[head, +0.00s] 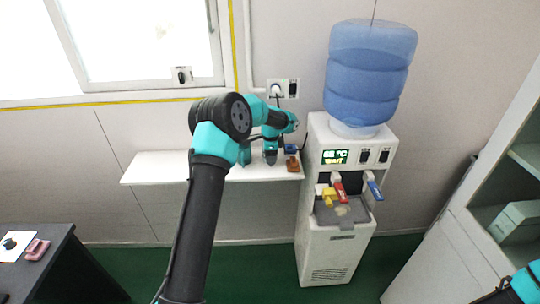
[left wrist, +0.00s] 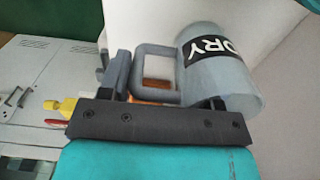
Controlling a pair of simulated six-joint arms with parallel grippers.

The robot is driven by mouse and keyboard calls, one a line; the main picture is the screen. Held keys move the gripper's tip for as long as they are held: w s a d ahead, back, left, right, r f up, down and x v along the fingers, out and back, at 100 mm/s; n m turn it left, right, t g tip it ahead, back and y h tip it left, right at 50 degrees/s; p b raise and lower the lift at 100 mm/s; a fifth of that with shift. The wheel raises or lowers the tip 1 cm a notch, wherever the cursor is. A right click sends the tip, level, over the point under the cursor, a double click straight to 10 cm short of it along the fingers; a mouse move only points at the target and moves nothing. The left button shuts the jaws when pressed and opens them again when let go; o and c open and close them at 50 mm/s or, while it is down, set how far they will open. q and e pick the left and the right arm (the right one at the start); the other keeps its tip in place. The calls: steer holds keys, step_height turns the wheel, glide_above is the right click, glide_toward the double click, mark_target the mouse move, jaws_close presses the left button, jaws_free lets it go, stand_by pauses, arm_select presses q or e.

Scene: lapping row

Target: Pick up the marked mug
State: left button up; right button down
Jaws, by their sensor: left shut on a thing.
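The mug (left wrist: 222,82) is a grey cylinder with a black band bearing white letters, which read roughly "DRY". It fills the right of the left wrist view, and its squarish grey handle (left wrist: 143,52) points left. My left gripper (left wrist: 168,88) is shut on the mug, with one dark finger left of the handle and one against the body. In the head view my left gripper (head: 271,152) is over the right end of the white shelf (head: 150,168). There I cannot tell the mug apart from the gripper. Only part of my right arm shows at the lower right corner; its gripper is not visible.
Small blue (head: 291,149) and orange-brown (head: 293,164) items are at the shelf's right end. A water dispenser (head: 325,265) with a blue bottle stands to the right. A dark desk (head: 62,275) is at lower left, a white cabinet (head: 450,260) at right.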

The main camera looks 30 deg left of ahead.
arm_select(q)
steer(key=shift+c, duration=1.3)
steer(key=shift+r, duration=1.65)
steer(key=shift+s+d+r, duration=0.1)
steer(key=shift+s+r, duration=0.05)
steer(key=shift+s, duration=0.05)
steer(key=s+d+r, duration=0.1)
steer(key=s+d, duration=0.7)
steer(key=s, duration=0.5)
steer(key=shift+s+r, duration=0.15)
steer(key=shift+r, duration=0.05)
